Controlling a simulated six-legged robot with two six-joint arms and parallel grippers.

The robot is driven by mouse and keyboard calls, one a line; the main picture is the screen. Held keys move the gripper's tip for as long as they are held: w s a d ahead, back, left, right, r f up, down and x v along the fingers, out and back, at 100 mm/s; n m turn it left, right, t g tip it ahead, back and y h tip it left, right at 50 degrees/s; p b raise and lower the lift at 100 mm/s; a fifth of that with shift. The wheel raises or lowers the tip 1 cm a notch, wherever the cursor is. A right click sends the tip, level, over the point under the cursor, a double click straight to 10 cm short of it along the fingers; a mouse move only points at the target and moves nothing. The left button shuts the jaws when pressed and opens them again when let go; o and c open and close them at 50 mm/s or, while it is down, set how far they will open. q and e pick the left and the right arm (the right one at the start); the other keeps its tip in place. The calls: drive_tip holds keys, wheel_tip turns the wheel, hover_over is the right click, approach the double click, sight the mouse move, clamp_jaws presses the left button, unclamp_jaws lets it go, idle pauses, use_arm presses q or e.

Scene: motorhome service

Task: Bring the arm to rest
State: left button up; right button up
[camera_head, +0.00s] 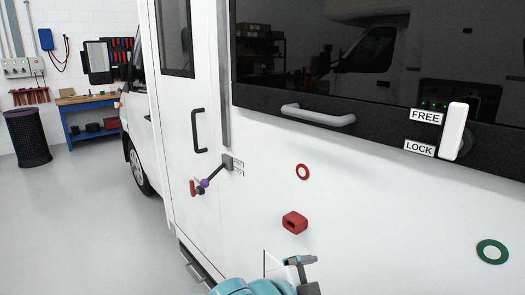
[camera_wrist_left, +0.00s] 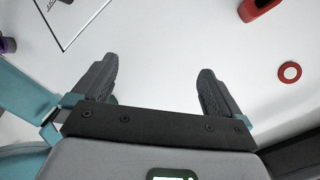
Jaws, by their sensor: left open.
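My left gripper (camera_head: 302,263) is low in the head view, in front of the motorhome's white side wall, with its teal arm coming up from the bottom edge. In the left wrist view the left gripper (camera_wrist_left: 158,72) has its two dark fingers wide apart, with only white wall surface between them. It is empty. A thin black-outlined square panel (camera_wrist_left: 75,18) lies beyond the left finger. My right gripper is not in view.
A red block (camera_head: 294,222) and red ring (camera_head: 302,172) are on the wall above the gripper. A green ring (camera_head: 492,251) is far right. A white lever (camera_head: 453,131) stands by FREE and LOCK labels. A grey handle (camera_head: 318,115) sticks out. Open floor (camera_head: 70,220) lies left.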

use_arm(q)
drive_tip(key=s+a+f+n+g+y, duration=0.1)
drive_tip(key=a+f+n, duration=0.25)
drive_tip(key=f, duration=0.55)
drive_tip(key=s+a+f+n+g+y, duration=0.1)
drive_tip(key=a+f+n+g, duration=0.15)
drive_tip(key=a+f, duration=0.45)
drive_tip(key=s+a+f+n+y, duration=0.15)
drive_tip(key=f+n, duration=0.25)
drive_tip(key=f, duration=0.7)
drive_tip(key=s+a+f+n+g, duration=0.2)
drive_tip(key=s+a+f+n, duration=0.3)
drive_tip(key=s+f, duration=0.2)
drive_tip(key=s+a+f+n+g, duration=0.2)
drive_tip(key=s+a+f+n, duration=0.2)
drive_tip(key=s+f+n, duration=0.2)
drive_tip(key=s+f+y, duration=0.1)
drive_tip(key=s+f, duration=0.1)
drive_tip(key=s, duration=0.1)
drive_tip(key=shift+s+a, duration=0.2)
drive_tip(key=shift+a, duration=0.15)
drive_tip(key=shift+g, duration=0.25)
